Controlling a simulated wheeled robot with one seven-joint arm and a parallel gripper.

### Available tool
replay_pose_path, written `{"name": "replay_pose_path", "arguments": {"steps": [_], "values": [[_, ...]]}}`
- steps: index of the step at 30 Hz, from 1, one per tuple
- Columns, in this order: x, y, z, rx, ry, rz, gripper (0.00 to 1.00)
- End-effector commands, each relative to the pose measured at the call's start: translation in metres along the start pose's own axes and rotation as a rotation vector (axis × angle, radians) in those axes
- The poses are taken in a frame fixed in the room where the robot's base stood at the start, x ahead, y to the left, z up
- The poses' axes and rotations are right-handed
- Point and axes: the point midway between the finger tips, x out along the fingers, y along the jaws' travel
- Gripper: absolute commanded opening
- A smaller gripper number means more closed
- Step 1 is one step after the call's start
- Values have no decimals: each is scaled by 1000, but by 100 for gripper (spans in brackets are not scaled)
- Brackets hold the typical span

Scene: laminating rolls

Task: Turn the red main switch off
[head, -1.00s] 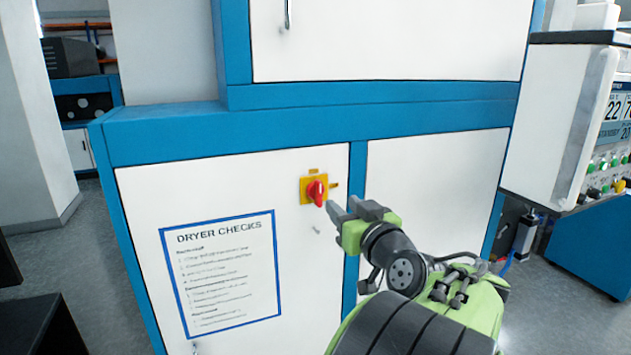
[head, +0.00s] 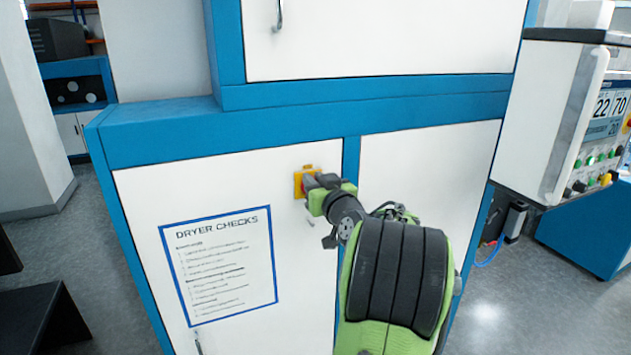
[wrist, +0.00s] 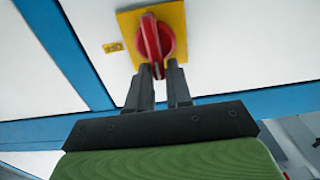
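The red main switch (wrist: 153,42) is a rotary knob on a yellow plate (wrist: 178,20), fixed to the white cabinet door. In the head view my gripper mostly covers the knob, and the yellow plate (head: 299,184) shows at its left. My gripper (wrist: 158,78) reaches up to the switch in the wrist view. Its two dark fingers are apart, with a gap between them, and their tips are at the lower edge of the knob. The knob's handle bar points toward the gap. Whether the fingers touch the knob I cannot tell.
A "Dryer checks" sheet (head: 222,262) is on the door, left of and below the switch. Blue cabinet framing (head: 351,165) runs right of it. A control panel (head: 600,150) with buttons stands at the right. Grey floor (head: 125,290) is open at the left.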

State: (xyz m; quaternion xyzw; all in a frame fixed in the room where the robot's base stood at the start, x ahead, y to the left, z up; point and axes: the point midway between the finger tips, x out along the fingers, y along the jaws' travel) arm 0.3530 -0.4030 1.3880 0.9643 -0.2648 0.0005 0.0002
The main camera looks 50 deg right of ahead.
Motion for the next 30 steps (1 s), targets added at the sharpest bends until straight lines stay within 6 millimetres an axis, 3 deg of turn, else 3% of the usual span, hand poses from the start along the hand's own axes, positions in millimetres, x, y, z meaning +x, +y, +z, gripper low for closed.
{"name": "replay_pose_path", "arguments": {"steps": [3, 17, 30], "values": [[0, 0, 0, 0, -1, 0, 0], [0, 2, 2, 68, -1, 0, 0], [0, 11, 5, 423, -1, 0, 0]]}}
